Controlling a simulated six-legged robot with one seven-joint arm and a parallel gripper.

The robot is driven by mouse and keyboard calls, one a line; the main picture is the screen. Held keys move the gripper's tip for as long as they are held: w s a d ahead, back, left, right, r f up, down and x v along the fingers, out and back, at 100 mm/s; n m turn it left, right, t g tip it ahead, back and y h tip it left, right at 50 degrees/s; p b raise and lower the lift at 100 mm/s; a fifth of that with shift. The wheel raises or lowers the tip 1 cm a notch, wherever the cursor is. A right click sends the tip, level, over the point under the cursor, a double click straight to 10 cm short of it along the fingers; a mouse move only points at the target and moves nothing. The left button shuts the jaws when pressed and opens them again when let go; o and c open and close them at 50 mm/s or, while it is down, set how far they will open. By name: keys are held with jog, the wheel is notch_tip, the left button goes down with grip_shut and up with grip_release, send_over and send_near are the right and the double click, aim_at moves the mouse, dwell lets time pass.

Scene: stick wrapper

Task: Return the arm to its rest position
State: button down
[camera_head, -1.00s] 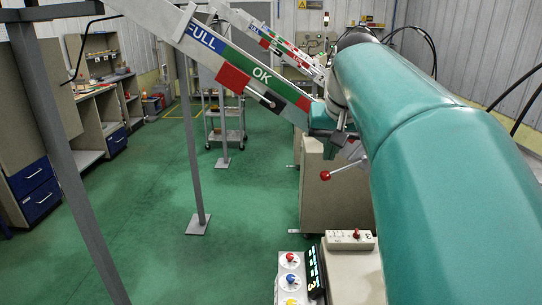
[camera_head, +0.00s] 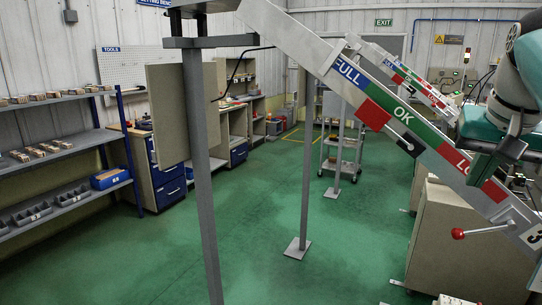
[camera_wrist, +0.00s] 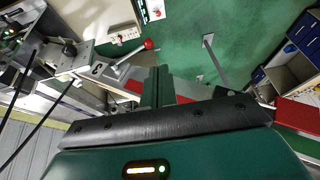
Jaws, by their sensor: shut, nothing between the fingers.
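My gripper (camera_wrist: 158,84) shows in the wrist view as dark green fingers close together beyond a black bar. It is shut and empty. In the head view, part of my white and teal arm (camera_head: 516,85) is at the right edge, in front of the lower end of a sloping chute (camera_head: 345,70). The chute has FULL, OK and LOW bands in blue, green and red. A lever with a red knob (camera_head: 458,233) is below its lower end; the knob also shows in the wrist view (camera_wrist: 148,44).
Grey posts (camera_head: 198,150) stand under the chute. Beige cabinets (camera_head: 465,255) are at the lower right. A shelf rack (camera_head: 70,150) with bins and a workbench (camera_head: 160,175) stand on the left. A grey trolley (camera_head: 342,155) is farther back. The green floor (camera_head: 260,220) between is clear.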

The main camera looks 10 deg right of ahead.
jog(key=s+a+f+n+y, duration=0.1)
jog(key=s+a+f+n, duration=0.1)
jog(key=a+f, duration=0.9)
jog(key=s+a+f+n+t+y, duration=0.1)
jog(key=s+a+f+n, duration=0.2)
jog(key=a+f, duration=0.8)
notch_tip(320, 180, down, 5)
jog(key=shift+s+f+n, duration=0.15)
jog(key=shift+s+n, duration=0.1)
jog(key=shift+n, duration=0.55)
jog(key=shift+d, duration=0.15)
